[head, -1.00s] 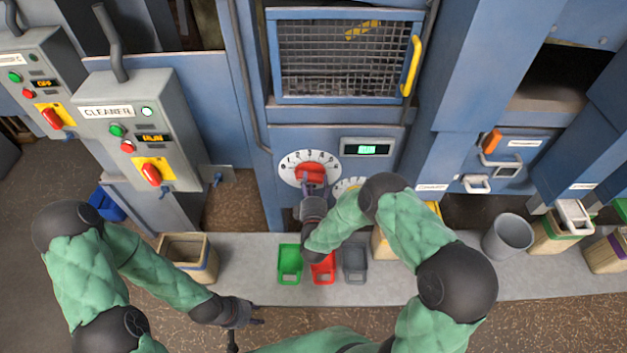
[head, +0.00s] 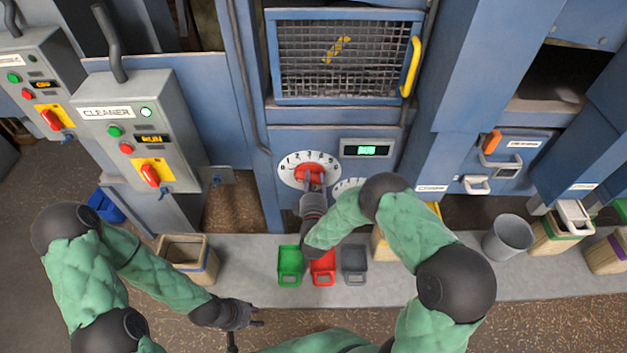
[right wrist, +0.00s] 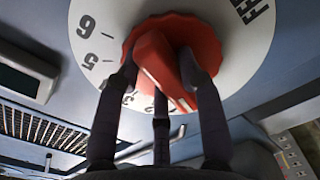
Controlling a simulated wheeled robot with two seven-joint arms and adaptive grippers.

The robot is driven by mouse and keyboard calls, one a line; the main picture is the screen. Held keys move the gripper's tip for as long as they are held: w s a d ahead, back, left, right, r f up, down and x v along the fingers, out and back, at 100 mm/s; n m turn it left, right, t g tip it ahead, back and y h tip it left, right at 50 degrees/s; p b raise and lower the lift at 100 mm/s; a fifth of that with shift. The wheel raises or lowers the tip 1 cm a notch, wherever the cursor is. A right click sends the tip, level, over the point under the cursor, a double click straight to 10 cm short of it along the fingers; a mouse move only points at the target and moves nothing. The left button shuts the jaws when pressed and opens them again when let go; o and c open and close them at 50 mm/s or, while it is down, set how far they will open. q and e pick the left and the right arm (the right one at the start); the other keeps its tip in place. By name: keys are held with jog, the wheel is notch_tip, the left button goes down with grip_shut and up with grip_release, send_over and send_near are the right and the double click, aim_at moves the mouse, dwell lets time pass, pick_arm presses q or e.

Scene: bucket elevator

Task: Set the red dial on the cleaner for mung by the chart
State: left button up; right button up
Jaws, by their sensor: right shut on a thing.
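The red dial (head: 308,173) sits on a round white numbered plate (head: 290,182) on the blue machine's front, under the mesh window. My right gripper (head: 314,189) is at the dial from below. In the right wrist view the fingers (right wrist: 160,72) are shut on the raised grip of the red dial (right wrist: 165,50). A light mark on the grip points down and right, and a finger hides part of the scale, so I cannot tell the exact number. The chart is not identifiable in view. My left gripper (head: 246,333) is open and empty at the lower middle.
A lit green display (head: 366,150) is right of the dial. A grey box labelled CLEANER (head: 135,128) stands left. Green (head: 290,262), red (head: 323,268) and grey (head: 355,262) scoops lie below.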

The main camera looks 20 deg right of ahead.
jog(key=m+b, duration=0.1)
jog(key=m, duration=0.1)
jog(key=m+b, duration=0.1)
jog(key=m, duration=0.1)
jog(key=shift+f+m+b, duration=0.3)
jog(key=shift+f+b, duration=0.05)
jog(key=shift+f, duration=0.05)
jog(key=m+b, duration=0.1)
jog(key=m, duration=0.1)
jog(key=m+b, duration=0.1)
jog(key=m, duration=0.1)
jog(key=shift+a+f+m, duration=0.1)
jog(key=shift+f+m, duration=0.1)
jog(key=shift+m, duration=0.2)
jog(key=o, duration=1.2)
jog(key=shift+c, duration=0.2)
jog(key=v, duration=1.2)
